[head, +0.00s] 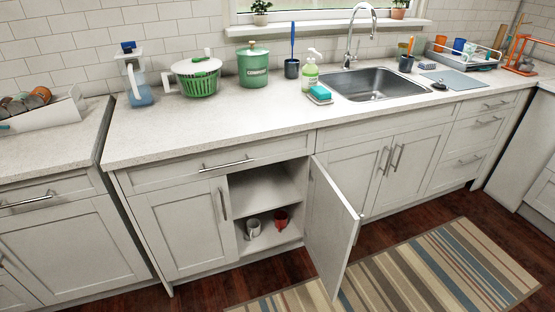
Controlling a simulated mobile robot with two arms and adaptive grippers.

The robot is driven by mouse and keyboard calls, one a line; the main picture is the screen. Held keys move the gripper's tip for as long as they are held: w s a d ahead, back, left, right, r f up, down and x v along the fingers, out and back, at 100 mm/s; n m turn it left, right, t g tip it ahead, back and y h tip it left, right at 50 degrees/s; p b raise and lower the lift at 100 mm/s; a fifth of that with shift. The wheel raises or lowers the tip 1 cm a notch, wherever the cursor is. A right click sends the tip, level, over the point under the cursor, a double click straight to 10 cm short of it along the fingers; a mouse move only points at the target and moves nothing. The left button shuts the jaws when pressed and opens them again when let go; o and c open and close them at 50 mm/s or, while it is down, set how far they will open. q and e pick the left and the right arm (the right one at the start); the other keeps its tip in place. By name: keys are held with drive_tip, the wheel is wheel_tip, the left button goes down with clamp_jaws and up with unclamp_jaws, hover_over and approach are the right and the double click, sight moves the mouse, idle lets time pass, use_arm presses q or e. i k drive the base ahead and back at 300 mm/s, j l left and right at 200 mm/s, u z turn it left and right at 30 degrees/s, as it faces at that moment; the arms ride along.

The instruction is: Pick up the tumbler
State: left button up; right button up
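I cannot tell for sure which item is the tumbler. A blue cup (459,46) and an orange cup (440,43) stand in the dish rack at the far right of the counter. A dark cup (292,68) with a blue-handled brush in it stands left of the sink. A whitish mug (253,228) and a red mug (281,219) sit on the bottom of the open lower cabinet. Neither of my grippers is in view.
The cabinet door (330,230) stands open into the room above a striped rug (420,275). A blue-based pitcher (136,80), a salad spinner (198,78), a green canister (254,66) and a soap bottle (310,76) line the counter's back. The counter's front strip is clear.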

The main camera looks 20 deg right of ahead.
sight(459, 45)
drive_tip(key=i+l+u, duration=0.15)
drive_tip(key=l+u, duration=0.2)
drive_tip(key=l, duration=1.35)
drive_tip(key=l+u, duration=0.3)
drive_tip(key=l, duration=1.35)
drive_tip(key=z, duration=1.9)
